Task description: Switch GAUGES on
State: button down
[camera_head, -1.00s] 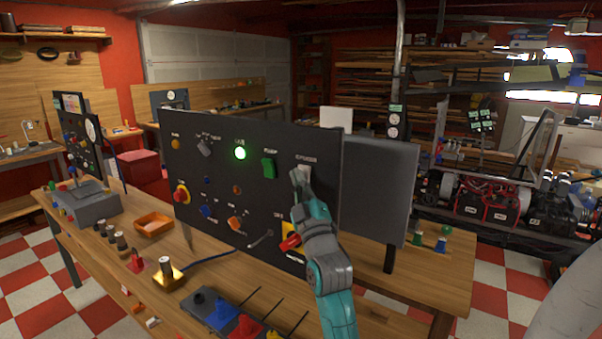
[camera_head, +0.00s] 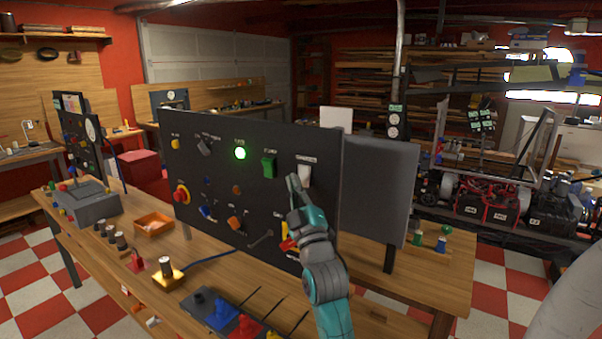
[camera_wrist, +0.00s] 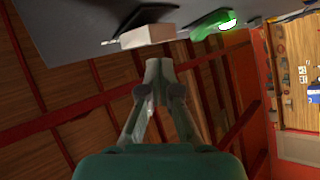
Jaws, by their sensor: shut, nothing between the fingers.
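A dark upright panel (camera_head: 225,185) stands on the workbench. Near its top right is a white rocker switch (camera_head: 305,172) under a small label that I cannot read for certain as GAUGES. The white switch also shows in the wrist view (camera_wrist: 147,36). My gripper (camera_head: 293,182) is shut and empty, with its tips just below and left of the white switch in the head view. In the wrist view the closed tips (camera_wrist: 157,68) are apart from the switch. Which way the rocker is tipped is unclear.
A green rocker (camera_head: 269,167) sits left of the white switch, and a lit green lamp (camera_head: 240,153) farther left. A red-handled yellow control (camera_head: 287,243) is partly hidden by my arm. An orange tray (camera_head: 153,225) lies on the bench (camera_head: 400,275).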

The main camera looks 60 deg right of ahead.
jog(key=a, duration=0.1)
jog(key=a+f, duration=0.1)
jog(key=a, duration=0.1)
jog(key=a+f, duration=0.1)
jog(key=shift+a, duration=0.25)
dwell(0.6)
jog(key=s+a+f+y, duration=0.45)
jog(key=a+f, duration=0.55)
jog(key=f, duration=0.3)
jog(key=s+a+f+y, duration=0.4)
jog(key=s+a+f, duration=0.2)
jog(key=a+f, duration=0.55)
jog(key=s+a+f+g+y, duration=0.1)
jog(key=s+a+f+y, duration=0.1)
jog(key=s, duration=0.6)
jog(key=s+a+f+m+g+y, duration=0.1)
jog(key=s+a+f, duration=0.3)
jog(key=s, duration=0.5)
jog(key=s+a+f+m+g+y, duration=0.1)
jog(key=s+a+f+g+y, duration=0.2)
jog(key=s, duration=0.6)
jog(key=shift+a+f, duration=0.2)
jog(key=shift+a, duration=0.25)
